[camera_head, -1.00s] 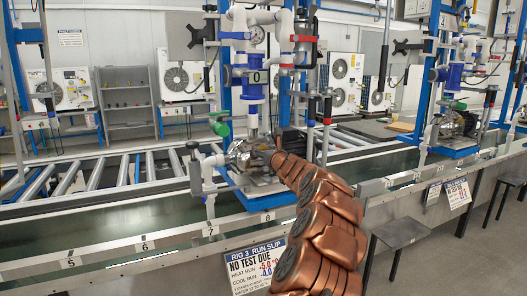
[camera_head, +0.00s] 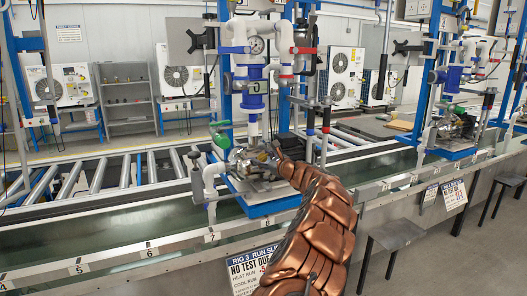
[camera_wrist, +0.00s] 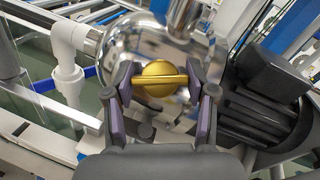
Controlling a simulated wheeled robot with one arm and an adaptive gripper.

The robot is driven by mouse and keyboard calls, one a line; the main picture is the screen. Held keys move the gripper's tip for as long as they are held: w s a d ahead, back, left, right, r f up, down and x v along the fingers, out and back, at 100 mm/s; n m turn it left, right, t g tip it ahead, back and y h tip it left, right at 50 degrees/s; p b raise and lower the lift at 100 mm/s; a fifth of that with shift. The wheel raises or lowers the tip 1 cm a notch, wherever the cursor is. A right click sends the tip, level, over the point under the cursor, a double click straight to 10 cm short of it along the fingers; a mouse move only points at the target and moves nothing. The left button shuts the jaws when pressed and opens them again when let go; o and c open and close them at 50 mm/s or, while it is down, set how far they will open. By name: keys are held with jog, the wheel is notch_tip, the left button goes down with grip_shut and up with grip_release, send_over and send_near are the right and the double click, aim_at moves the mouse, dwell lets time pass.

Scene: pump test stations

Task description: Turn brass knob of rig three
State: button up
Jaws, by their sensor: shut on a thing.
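The brass knob (camera_wrist: 158,80) shows in the wrist view as a round gold disc with a raised bar across it, on a shiny steel pump body (camera_wrist: 115,47). My gripper (camera_wrist: 160,92) is shut on the knob, with one purple-grey finger pad at each end of the bar. The bar lies nearly level in that view. In the head view my copper-coloured arm reaches to the pump of rig three (camera_head: 250,163), and my gripper (camera_head: 270,155) is small there. The knob is too small to make out in the head view. The rig three run slip (camera_head: 252,268) hangs in front, partly hidden by my arm.
A green-handled valve (camera_head: 220,135), white pipes and a blue flow unit (camera_head: 252,86) stand close above the pump. A dark ribbed motor (camera_wrist: 265,110) is right of the knob. Another rig (camera_head: 450,125) stands further right. A stool (camera_head: 397,235) is at the bench front.

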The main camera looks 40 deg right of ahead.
jog(key=n+y+p, duration=0.1)
jog(key=n+y, duration=0.1)
jog(key=n, duration=0.1)
jog(key=shift+d+n+g+p, duration=0.1)
jog(key=shift+n+g+p, duration=0.2)
jog(key=shift+n+p, duration=0.1)
jog(key=n+y+p, duration=0.1)
jog(key=n, duration=0.1)
jog(key=n+g+y+p, duration=0.1)
jog(key=n, duration=0.2)
jog(key=shift+d+r+g, duration=0.1)
jog(key=shift+g, duration=0.2)
jog(key=n+g+y+p, duration=0.1)
jog(key=n+p, duration=0.1)
jog(key=n, duration=0.1)
jog(key=shift+r, duration=0.1)
jog(key=n+g+p, duration=0.1)
jog(key=n+p, duration=0.1)
jog(key=p, duration=0.1)
jog(key=shift+n+g, duration=0.3)
jog(key=shift+n, duration=0.1)
jog(key=shift+a+f+y, duration=0.2)
jog(key=shift+f+y, duration=0.05)
jog(key=shift+y, duration=0.05)
jog(key=o, duration=1.2)
jog(key=shift+c, duration=0.2)
jog(key=shift+r, duration=0.1)
